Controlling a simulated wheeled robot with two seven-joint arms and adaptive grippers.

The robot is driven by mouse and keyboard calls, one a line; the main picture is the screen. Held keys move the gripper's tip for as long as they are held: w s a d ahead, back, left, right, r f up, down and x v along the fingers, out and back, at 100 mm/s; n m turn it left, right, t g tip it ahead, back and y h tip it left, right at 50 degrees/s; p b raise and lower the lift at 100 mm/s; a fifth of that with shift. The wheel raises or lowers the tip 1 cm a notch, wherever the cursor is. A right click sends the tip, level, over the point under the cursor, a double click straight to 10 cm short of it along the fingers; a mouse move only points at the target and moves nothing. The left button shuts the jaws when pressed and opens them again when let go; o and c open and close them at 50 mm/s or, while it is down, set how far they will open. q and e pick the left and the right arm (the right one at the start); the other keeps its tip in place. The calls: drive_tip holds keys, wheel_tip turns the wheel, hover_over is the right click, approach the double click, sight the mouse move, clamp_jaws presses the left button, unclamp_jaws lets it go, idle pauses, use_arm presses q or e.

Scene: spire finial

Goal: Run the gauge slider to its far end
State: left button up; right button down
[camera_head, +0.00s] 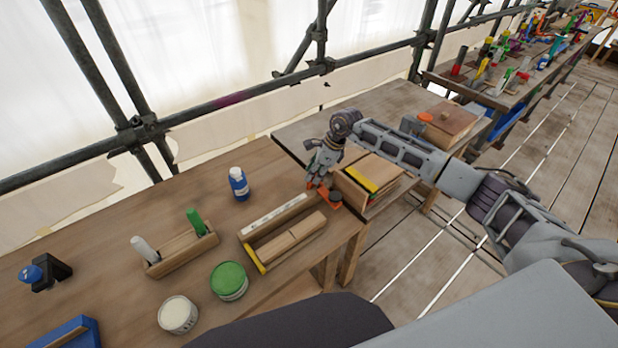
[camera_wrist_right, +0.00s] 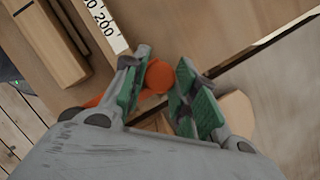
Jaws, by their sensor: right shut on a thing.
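The gauge (camera_head: 277,217) is a wooden frame with a white numbered scale and a yellow end, at the table's right side in the head view. The scale (camera_wrist_right: 105,27) shows its 200 mark at upper left in the wrist view. An orange slider knob (camera_wrist_right: 158,76) stands just past that scale end. My right gripper (camera_head: 319,179) reaches down over the gauge's far right end. An orange base (camera_wrist_right: 92,101) shows partly behind the left finger. My left gripper is in neither view.
A blue-white bottle (camera_head: 239,184), a wooden rack (camera_head: 182,252) with white and green handles, a green-lidded tin (camera_head: 229,281) and a white tin (camera_head: 178,315) stand nearby. A wooden box with a yellow strip (camera_head: 372,182) is right of my gripper. Scaffold poles run behind.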

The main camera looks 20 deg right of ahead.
drive_tip(key=shift+w+d+r, duration=0.1)
drive_tip(key=shift+w+d, duration=0.05)
drive_tip(key=shift+d, duration=0.15)
drive_tip(key=c, duration=1.1)
unclamp_jaws()
drive_tip(key=shift+r, duration=0.1)
drive_tip(key=v, duration=1.1)
drive_tip(key=shift+d+r, duration=0.25)
drive_tip(key=shift+a, duration=0.1)
